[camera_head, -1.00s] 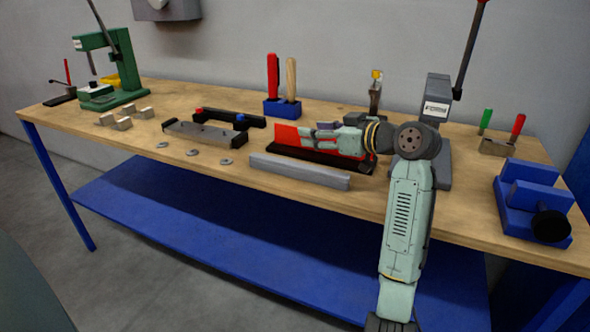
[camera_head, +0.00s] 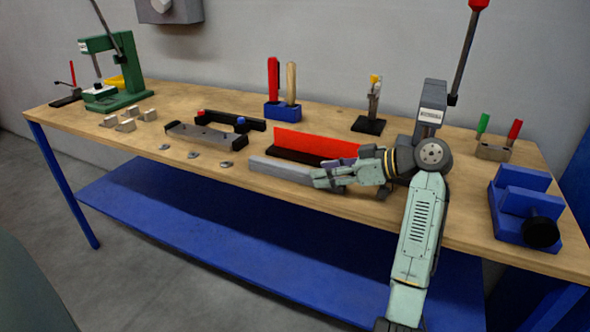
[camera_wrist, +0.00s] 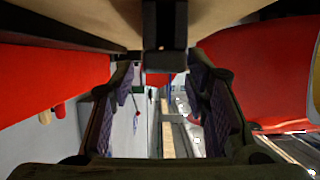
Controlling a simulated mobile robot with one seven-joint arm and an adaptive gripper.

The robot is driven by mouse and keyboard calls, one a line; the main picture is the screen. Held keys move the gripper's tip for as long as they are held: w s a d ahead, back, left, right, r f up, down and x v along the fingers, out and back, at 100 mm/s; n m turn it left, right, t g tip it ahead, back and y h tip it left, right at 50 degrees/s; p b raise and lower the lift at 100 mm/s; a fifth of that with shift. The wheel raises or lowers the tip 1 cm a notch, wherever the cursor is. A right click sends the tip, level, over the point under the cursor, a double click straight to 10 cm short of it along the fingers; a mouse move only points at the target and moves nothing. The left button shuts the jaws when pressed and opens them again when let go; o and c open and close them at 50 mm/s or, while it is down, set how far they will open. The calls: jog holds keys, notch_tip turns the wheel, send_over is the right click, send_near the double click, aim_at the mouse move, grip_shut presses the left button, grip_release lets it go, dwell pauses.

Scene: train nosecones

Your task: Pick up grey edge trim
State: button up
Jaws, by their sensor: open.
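The grey edge trim (camera_head: 275,170) is a long straight bar lying along the front of the wooden bench in the head view. Its left part shows, while my gripper covers its right end. My gripper (camera_head: 322,179) is at that right end, with its fingers pointing left. I cannot tell whether it touches the trim. In the wrist view, my gripper (camera_wrist: 160,100) is open, with its two dark padded fingers apart and no held part clear between them. The trim cannot be surely told apart in the wrist view.
A red nosecone part (camera_head: 305,143) on a black base stands just behind the trim. A grey plate fixture (camera_head: 205,137) and several small washers (camera_head: 194,155) lie to the left. A grey post (camera_head: 431,110) stands behind my arm, and a blue vise (camera_head: 525,205) is at right.

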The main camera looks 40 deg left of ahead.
aim_at(295, 174)
jog(key=x, duration=0.1)
jog(key=p+x, duration=0.1)
jog(key=shift+s+a+r, duration=0.1)
jog(key=shift+s+a, duration=0.2)
jog(key=shift+a, duration=0.1)
jog(key=shift+a+f, duration=0.25)
jog(key=shift+f, duration=0.05)
jog(key=shift+c, duration=0.6)
grip_shut()
